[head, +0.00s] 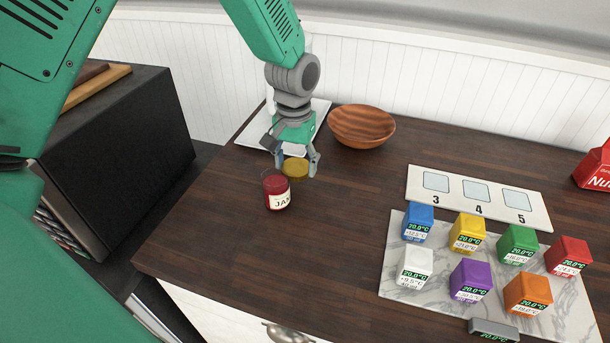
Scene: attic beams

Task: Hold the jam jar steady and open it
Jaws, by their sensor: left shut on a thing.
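The jam jar (276,194) stands upright on the dark wooden counter in the head view. It holds red jam and has a pale label. Its top shows no lid on it. My left gripper (296,164) is just behind and to the right of the jar, pointing down. It is shut on a round gold lid (295,168), which is off the jar. Whether the lid touches the counter, I cannot tell. No gripper holds the jar. My right gripper is not in view.
A wooden bowl (362,127) and a white tray (254,133) are behind. At the right are a numbered white card (450,206) and a marble board (390,277) bearing several coloured cubes. The counter's left edge is near the jar. Counter right of the jar is clear.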

